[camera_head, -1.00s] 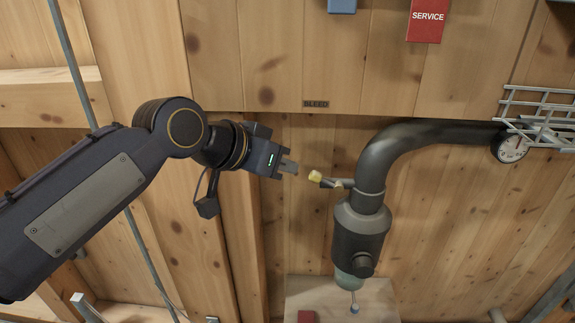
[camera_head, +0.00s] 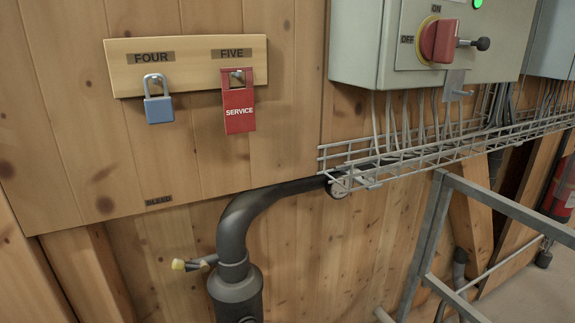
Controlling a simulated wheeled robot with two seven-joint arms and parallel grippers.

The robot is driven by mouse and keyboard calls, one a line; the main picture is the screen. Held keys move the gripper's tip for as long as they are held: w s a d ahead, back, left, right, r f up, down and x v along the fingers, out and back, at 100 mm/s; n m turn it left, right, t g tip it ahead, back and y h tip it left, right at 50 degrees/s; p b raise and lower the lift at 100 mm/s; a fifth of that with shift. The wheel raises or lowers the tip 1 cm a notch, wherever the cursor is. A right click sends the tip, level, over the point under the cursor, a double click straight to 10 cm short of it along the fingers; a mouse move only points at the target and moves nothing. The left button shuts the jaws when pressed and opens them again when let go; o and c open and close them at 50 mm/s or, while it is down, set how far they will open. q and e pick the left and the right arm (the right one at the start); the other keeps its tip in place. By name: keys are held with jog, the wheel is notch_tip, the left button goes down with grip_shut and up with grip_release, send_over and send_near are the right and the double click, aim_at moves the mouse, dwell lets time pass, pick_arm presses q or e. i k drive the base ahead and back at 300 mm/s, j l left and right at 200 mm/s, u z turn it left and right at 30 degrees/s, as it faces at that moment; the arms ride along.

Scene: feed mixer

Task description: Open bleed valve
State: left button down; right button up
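The handle points left, away from the pipe. Neither of my grippers shows in the head view now, and nothing touches the valve.
A blue padlock (camera_head: 159,108) and a red SERVICE tag (camera_head: 238,110) hang on a board above. A grey switch box with a red rotary switch (camera_head: 440,40) is at upper right. A wire cable tray (camera_head: 440,152), a gauge (camera_head: 338,188) and a metal railing (camera_head: 505,210) lie to the right.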

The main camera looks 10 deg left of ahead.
aim_at(177, 265)
jog(key=k+l+u, duration=0.1)
jog(key=u, duration=1.15)
